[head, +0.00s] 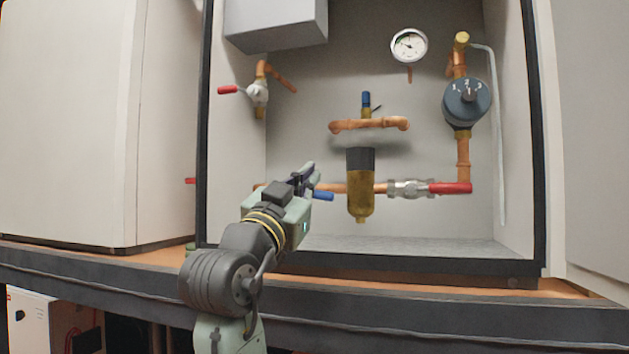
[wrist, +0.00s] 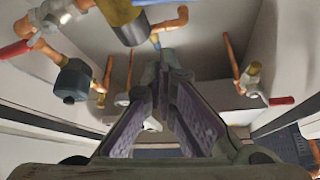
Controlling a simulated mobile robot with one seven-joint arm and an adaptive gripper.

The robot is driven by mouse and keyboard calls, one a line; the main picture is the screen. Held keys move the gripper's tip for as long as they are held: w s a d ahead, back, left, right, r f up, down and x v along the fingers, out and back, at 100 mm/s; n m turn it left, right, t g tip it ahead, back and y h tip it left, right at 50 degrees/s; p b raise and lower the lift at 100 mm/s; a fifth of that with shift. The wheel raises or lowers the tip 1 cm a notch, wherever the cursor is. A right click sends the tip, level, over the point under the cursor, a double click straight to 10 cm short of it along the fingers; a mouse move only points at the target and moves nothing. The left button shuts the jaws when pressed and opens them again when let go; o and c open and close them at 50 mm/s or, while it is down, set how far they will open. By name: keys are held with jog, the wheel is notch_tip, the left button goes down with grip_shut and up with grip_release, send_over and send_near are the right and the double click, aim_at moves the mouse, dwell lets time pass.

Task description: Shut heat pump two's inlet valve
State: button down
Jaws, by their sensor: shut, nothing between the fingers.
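Inside the open cabinet is a red-handled valve (head: 258,93) on the left wall, its red lever (head: 228,90) pointing left; it also shows in the wrist view (wrist: 252,78). A steel valve with a red handle (head: 450,188) lies along the lower pipe at right, the handle in line with the pipe. A blue handle (head: 323,196) sits just past my gripper, and another blue handle (head: 366,100) stands upright above. No label shows which is the inlet valve or the pump's number. My gripper (head: 309,171) is shut and empty, in front of the lower pipe, touching nothing that I can make out.
A brass filter (head: 360,200) hangs mid-cabinet. A grey dial knob (head: 466,103) and a gauge (head: 409,46) are at right. A grey box (head: 276,22) overhangs the top left. The cabinet's dark frame (head: 538,130) bounds the opening. Its floor is clear.

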jog(key=shift+b+v, duration=0.6)
jog(key=shift+v, duration=1.75)
jog(key=shift+s+d+r, duration=0.15)
jog(key=shift+d, duration=0.05)
jog(key=n+p, duration=0.1)
jog(key=n+y+p, duration=0.1)
jog(key=p, duration=0.1)
jog(key=shift+r+t, duration=0.3)
jog(key=shift+t, duration=0.1)
